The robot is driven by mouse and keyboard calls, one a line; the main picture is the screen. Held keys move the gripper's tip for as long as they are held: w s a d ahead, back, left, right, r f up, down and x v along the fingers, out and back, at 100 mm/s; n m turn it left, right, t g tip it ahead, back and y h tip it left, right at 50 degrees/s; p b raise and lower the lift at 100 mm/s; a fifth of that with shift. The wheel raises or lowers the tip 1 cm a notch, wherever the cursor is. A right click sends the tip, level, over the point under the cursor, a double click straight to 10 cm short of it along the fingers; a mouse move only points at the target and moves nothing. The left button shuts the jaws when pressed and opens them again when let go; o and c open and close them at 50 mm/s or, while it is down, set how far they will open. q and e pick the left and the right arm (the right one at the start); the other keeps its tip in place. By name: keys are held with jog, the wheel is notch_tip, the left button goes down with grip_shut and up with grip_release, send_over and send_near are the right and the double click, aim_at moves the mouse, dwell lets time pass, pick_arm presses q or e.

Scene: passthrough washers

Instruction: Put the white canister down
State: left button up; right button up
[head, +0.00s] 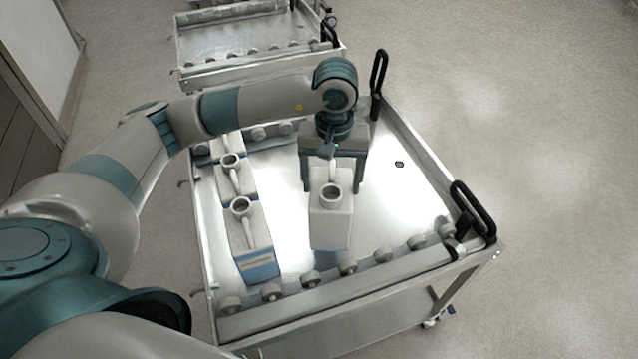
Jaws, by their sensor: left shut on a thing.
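The white canister (330,221) has a round open neck on top and is in the middle of the metal cart (410,215). My left gripper (334,178) is shut on the white canister from its far side, with the fingers pointing down. The canister looks upright. I cannot tell whether its base touches the cart's top or hangs a little above it. My right gripper is not in view.
Rollers (348,267) line the near edge, and black handles (472,210) rise at the right. The tray's right part is clear. Another cart (245,40) stands behind.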

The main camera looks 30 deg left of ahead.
aim_at(319, 180)
pick_arm(q)
jog(key=a+f, duration=0.1)
jog(key=w+a+f+p, duration=0.1)
jog(key=a, duration=0.1)
jog(key=shift+a, duration=0.25)
jog(key=shift+s+f+p, duration=0.1)
jog(key=shift+f+p, duration=0.4)
jog(key=shift+f, duration=0.1)
notch_tip(319, 180, down, 2)
jog(key=shift+p, duration=0.55)
jog(key=shift+f, duration=0.45)
